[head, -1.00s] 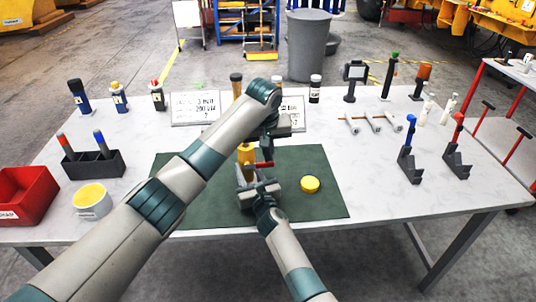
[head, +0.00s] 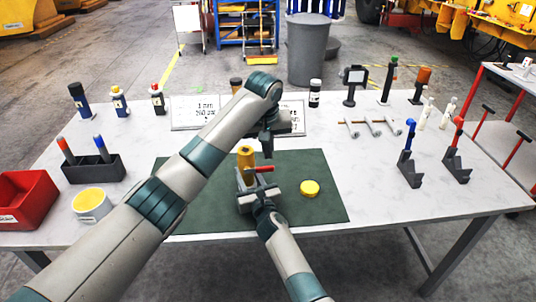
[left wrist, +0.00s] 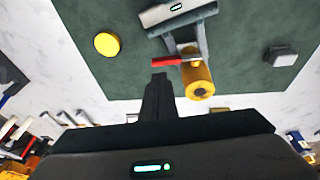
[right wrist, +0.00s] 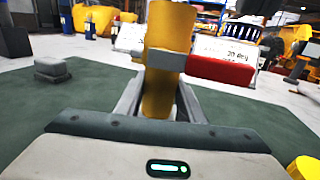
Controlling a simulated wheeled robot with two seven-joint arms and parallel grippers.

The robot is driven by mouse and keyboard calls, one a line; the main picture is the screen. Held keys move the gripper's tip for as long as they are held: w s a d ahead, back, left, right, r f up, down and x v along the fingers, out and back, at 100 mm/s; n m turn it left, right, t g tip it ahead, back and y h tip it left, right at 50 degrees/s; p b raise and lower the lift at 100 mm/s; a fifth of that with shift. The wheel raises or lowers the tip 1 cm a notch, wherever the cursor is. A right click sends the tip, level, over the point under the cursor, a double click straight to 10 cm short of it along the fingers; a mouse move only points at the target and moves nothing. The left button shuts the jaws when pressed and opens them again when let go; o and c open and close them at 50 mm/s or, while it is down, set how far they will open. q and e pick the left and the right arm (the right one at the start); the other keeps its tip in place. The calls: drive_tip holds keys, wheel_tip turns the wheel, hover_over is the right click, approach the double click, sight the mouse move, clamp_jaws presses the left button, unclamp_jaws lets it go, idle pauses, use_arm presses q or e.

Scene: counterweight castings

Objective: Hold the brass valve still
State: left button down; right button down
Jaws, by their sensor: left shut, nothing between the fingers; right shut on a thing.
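The brass valve (head: 245,160), a yellow cylinder with a red lever (head: 263,169), stands upright over the green mat. My right gripper (head: 246,186) is shut around its body, and the fingers show at both sides in the right wrist view (right wrist: 163,88). The lever points right in the head view. My left gripper (head: 267,152) is shut and empty, above and beside the lever. In the left wrist view its closed fingertips (left wrist: 159,78) are apart from the valve (left wrist: 198,82) and close to the lever (left wrist: 168,61). Whether the valve touches the mat is unclear.
The green mat (head: 320,210) also bears a yellow disc (head: 310,188) and a small grey block (right wrist: 52,69). White sign plates (head: 192,112) stand behind it. A white cup (head: 92,205), dark holder (head: 92,170) and red bin (head: 25,200) are left, dark stands (head: 455,165) right.

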use_arm(q)
drive_tip(key=d+v, duration=0.2)
drive_tip(key=v, duration=1)
drive_tip(key=shift+w+r, duration=0.3)
drive_tip(key=shift+w, duration=0.05)
use_arm(e)
drive_tip(key=c, duration=1.1)
unclamp_jaws()
drive_tip(key=v, duration=1.2)
use_arm(q)
drive_tip(key=shift+f, duration=0.1)
use_arm(e)
drive_tip(key=shift+s, duration=0.1)
